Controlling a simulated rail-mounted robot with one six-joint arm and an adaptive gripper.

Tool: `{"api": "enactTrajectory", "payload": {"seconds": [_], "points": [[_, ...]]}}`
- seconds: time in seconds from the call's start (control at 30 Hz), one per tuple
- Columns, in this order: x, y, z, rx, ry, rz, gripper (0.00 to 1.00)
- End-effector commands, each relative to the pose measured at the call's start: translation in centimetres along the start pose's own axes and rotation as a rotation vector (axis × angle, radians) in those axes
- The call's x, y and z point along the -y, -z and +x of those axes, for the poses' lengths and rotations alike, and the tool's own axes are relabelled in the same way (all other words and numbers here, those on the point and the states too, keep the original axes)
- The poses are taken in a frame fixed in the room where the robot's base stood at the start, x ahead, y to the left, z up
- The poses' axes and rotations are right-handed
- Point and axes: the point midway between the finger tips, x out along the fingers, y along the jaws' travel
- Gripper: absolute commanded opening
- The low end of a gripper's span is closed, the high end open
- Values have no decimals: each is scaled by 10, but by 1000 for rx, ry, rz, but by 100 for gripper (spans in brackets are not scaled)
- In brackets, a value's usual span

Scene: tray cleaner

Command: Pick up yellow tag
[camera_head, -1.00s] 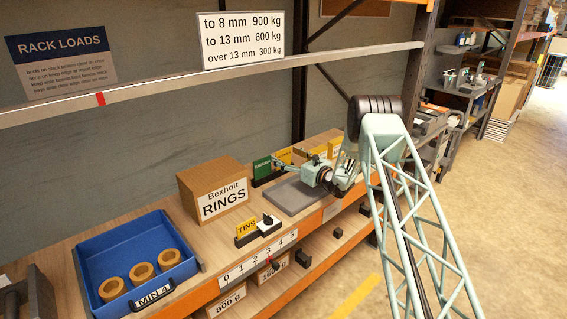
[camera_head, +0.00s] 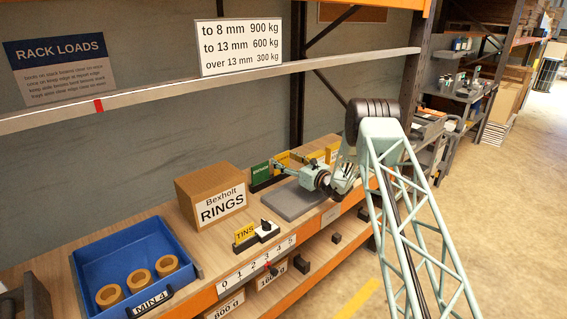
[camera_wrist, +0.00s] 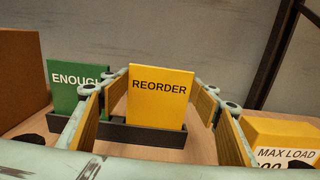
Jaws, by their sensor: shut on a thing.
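The yellow tag (camera_wrist: 158,104), marked REORDER, stands upright in the middle of the wrist view, its lower edge in a dark holder (camera_wrist: 145,135). A green tag (camera_wrist: 68,86), marked ENOUGH, stands in the same holder to its left. My gripper (camera_wrist: 163,92) has one finger at each side edge of the yellow tag and is shut on it. The left finger partly covers the green tag's right side. In the head view my gripper (camera_head: 284,167) is at the tags beyond the grey plate. The yellow tag (camera_head: 283,158) is small and partly hidden there.
A yellow MAX LOAD block (camera_wrist: 278,140) stands close to the right finger. The RINGS box (camera_head: 210,195) is left of the tags. A grey plate (camera_head: 293,200) lies below my gripper. A shelf beam (camera_head: 350,61) runs above the bench.

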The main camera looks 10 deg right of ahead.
Motion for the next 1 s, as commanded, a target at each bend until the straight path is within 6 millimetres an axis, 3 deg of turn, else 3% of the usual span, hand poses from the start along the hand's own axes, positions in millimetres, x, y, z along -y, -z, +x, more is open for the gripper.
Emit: {"api": "enactTrajectory", "payload": {"seconds": [0.63,1.0], "points": [[0,-79,0,2,0,-1,46],[0,-92,0,0,0,0,46]]}}
